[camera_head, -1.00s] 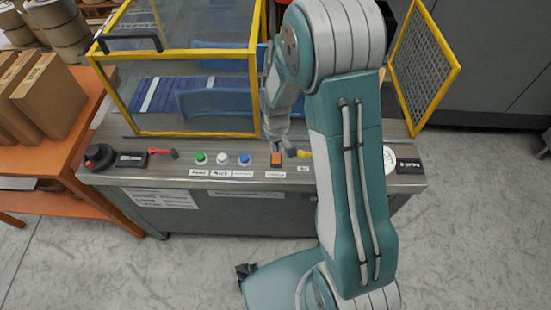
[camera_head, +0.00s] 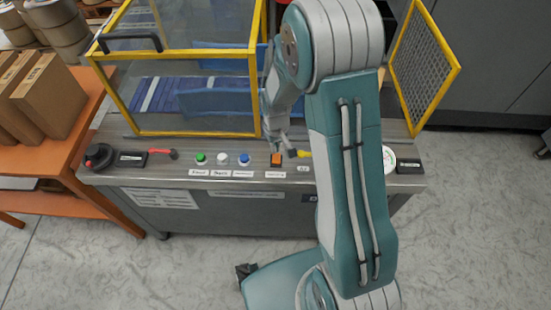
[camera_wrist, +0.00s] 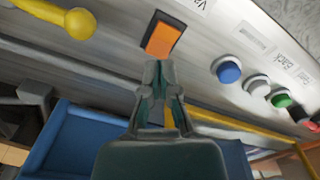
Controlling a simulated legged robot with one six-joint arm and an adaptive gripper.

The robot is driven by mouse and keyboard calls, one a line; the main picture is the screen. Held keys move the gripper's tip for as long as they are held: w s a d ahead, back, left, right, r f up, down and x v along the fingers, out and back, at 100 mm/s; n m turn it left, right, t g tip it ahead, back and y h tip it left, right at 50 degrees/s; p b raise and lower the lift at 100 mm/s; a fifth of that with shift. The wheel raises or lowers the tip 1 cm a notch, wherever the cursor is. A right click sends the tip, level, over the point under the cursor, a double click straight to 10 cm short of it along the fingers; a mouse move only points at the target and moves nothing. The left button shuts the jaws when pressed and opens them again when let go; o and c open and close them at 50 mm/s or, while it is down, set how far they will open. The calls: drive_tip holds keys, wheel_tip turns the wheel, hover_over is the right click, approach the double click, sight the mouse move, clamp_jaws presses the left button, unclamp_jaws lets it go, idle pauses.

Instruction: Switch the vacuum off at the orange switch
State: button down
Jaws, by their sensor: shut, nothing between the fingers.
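The orange switch (camera_head: 277,158) is a small rocker in a dark frame on the machine's grey front panel, between the blue button and a yellow-handled lever. In the wrist view the orange switch (camera_wrist: 162,37) lies just beyond my fingertips. My gripper (camera_wrist: 158,66) is shut and empty, with its tips pointing at the switch's near edge. I cannot tell whether they touch it. In the head view my gripper (camera_head: 275,144) is small and partly hidden, right behind the switch.
A blue button (camera_head: 244,159), a white button (camera_head: 222,159) and a green button (camera_head: 201,159) stand left of the switch. The yellow lever knob (camera_head: 304,154) is close on its right. A yellow-framed clear guard (camera_head: 190,135) rises behind the panel.

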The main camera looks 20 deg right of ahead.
drive_tip(key=shift+f, duration=1.45)
idle(0.9)
drive_tip(key=shift+r, duration=3.5)
drive_tip(key=shift+r, duration=0.1)
wheel_tip(320, 180, up, 9)
drive_tip(key=t, duration=0.1)
hover_over(276, 156)
drive_tip(key=s, duration=0.3)
drive_tip(key=s+r+m+t, duration=0.2)
drive_tip(key=s+r+t, duration=0.2)
drive_tip(key=s+r, duration=1.2)
drive_tip(key=shift+s+r+t, duration=0.15)
drive_tip(key=shift+s+t, duration=0.15)
drive_tip(key=shift+s, duration=0.7)
